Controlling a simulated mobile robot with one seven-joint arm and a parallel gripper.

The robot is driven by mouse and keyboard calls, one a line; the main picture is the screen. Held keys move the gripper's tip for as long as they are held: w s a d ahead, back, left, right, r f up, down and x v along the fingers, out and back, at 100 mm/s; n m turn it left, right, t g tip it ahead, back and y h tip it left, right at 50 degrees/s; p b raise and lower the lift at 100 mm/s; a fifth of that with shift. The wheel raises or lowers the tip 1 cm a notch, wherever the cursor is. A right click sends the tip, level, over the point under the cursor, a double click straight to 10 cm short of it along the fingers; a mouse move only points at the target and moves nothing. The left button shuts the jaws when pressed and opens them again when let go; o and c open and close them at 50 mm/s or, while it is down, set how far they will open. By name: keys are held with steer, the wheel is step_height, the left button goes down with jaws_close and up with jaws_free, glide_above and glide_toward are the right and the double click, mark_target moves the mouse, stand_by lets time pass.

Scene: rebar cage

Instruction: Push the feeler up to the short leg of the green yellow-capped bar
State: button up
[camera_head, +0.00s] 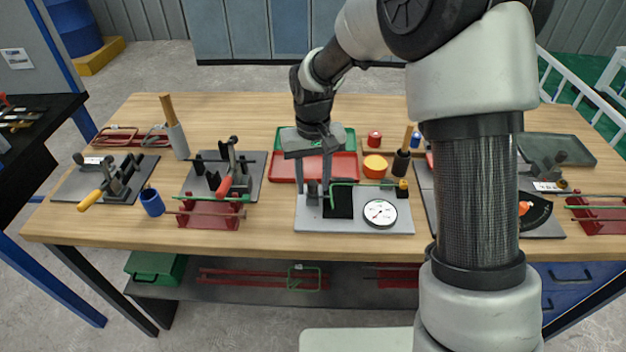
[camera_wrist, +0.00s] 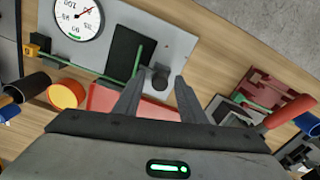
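The green bar (camera_head: 365,184) lies across the grey gauge plate (camera_head: 309,222), its yellow cap (camera_head: 403,186) at the right end. A dark round-topped post, seemingly the feeler (camera_wrist: 160,77), stands on the plate with a visible gap to the short leg. My gripper (camera_wrist: 160,84) is open. In the wrist view the post appears between the fingertips; I cannot tell whether they touch it. In the head view my gripper (camera_head: 314,178) points down over the plate.
A white dial gauge (camera_head: 380,212) sits on the plate's right. Behind are a red tray (camera_head: 285,168), an orange-yellow cup (camera_head: 375,166) and a dark holder (camera_head: 401,162). A clamp fixture (camera_head: 222,178) and red rack (camera_head: 207,215) stand left. My arm hides part of the right side.

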mark_target(316, 183)
jaws_close()
steer(key=shift+d, duration=0.3)
steer(key=shift+o, duration=0.7)
jaws_free()
step_height(316, 183, up, 18)
steer(key=p, duration=0.2)
steer(key=shift+f, duration=0.25)
